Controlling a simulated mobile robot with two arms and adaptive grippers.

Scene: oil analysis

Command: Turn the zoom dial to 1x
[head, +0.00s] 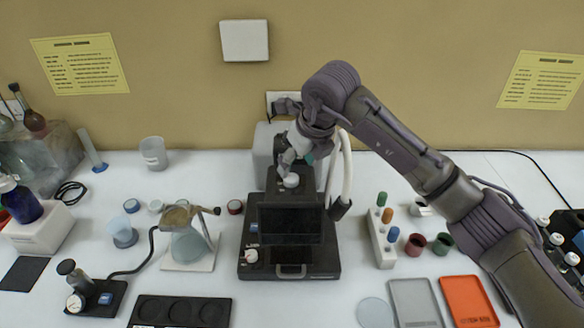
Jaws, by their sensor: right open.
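A black instrument (325,262) with a dark screen (290,221) stands at the middle of the table. A round white knob (291,181) sits on its upper part, behind the screen. A second white dial (250,256) is on the left front of its base. Any markings on either are too small to read, so I cannot tell which is the zoom dial. My right gripper (286,168) is open, pointing down just above and behind the white knob. Whether its fingers touch the knob is unclear. My left gripper is not in view.
A white curved lamp or cable arm (345,185) stands right of the instrument, close to my right arm. A rack of coloured vials (381,240) is farther right. A stand with a glass funnel (188,240) is at left. A black tray (180,311) lies in front.

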